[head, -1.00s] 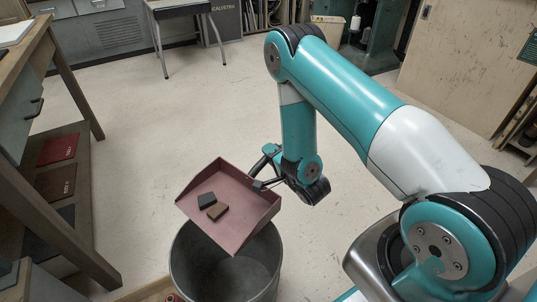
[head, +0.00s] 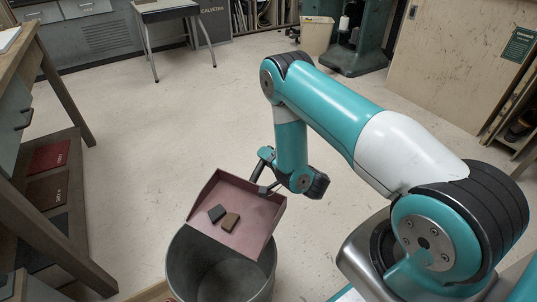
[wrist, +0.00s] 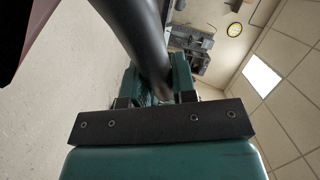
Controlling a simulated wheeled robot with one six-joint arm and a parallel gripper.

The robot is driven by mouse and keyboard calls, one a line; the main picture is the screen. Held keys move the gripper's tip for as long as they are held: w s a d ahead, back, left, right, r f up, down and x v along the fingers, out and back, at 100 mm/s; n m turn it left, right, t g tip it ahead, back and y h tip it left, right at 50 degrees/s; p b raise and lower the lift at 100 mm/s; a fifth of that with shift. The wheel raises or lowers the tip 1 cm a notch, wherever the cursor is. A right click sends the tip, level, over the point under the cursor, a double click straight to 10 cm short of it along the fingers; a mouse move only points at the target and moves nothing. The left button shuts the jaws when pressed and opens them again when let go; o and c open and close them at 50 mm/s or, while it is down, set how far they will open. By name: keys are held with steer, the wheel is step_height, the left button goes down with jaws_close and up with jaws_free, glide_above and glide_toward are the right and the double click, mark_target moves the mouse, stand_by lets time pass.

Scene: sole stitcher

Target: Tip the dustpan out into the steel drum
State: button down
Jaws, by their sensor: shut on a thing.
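The dustpan (head: 238,192) is dull red and shows in the head view above the steel drum (head: 190,262). It is tilted, with its open edge lower and over the drum's mouth. In the wrist view the dark round handle (wrist: 138,35) runs between the fingers (wrist: 157,88). The inside bottom of the drum is in shadow and partly covered by the dustpan.
A wooden bench (head: 62,235) with shelves stands on the left, close to the drum. A small table (head: 172,12) and a beige bin (head: 316,36) are at the back. The pale floor between is clear.

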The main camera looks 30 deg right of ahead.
steer(key=r+p, duration=0.1)
steer(key=a+r+n+p, duration=0.1)
steer(key=r, duration=0.1)
steer(key=s+r+n+p, duration=0.1)
steer(key=shift+a+r+t, duration=0.2)
steer(key=shift+a+t, duration=0.15)
steer(key=shift+t, duration=0.05)
steer(key=shift+a+f+b, duration=0.1)
steer(key=shift+f+b, duration=0.25)
steer(key=shift+b, duration=0.65)
steer(key=shift+w+n+b, duration=0.1)
steer(key=shift+n+b, duration=0.2)
steer(key=shift+b, duration=0.15)
steer(key=b, duration=0.3)
steer(key=shift+a+r, duration=0.35)
